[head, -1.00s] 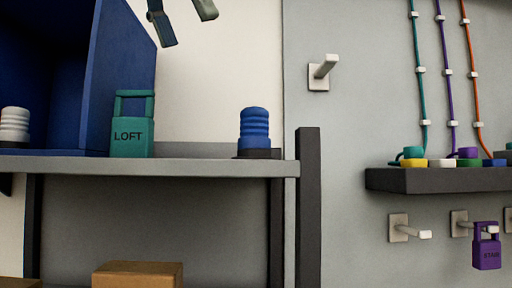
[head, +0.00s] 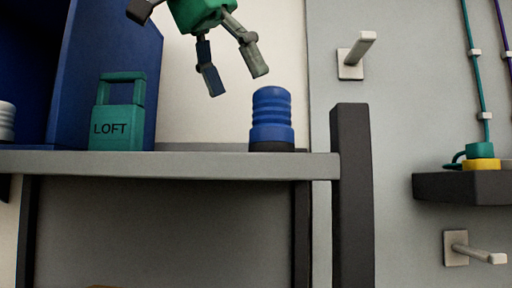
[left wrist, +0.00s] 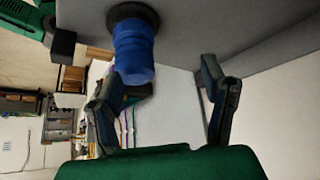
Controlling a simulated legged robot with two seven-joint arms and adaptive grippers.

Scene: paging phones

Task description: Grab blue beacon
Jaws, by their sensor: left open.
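The blue beacon (head: 271,116), a ribbed blue cylinder on a dark base, stands upright near the right end of the grey shelf (head: 170,164). It also shows in the left wrist view (left wrist: 133,50), at the top left of centre, beyond the fingers. My left gripper (head: 238,84) is open and empty, above and to the left of the beacon in the head view. Its two fingers also show in the left wrist view (left wrist: 165,95), spread apart. The fingers do not appear to touch the beacon. My right gripper cannot be identified in these frames.
A teal padlock-shaped block labelled LOFT (head: 118,115) stands on the shelf left of the beacon, beside a blue panel (head: 105,45). A white ribbed object (head: 6,121) is at the left edge. A dark post (head: 351,190) rises at the shelf's right end. A wall peg (head: 357,55) is upper right.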

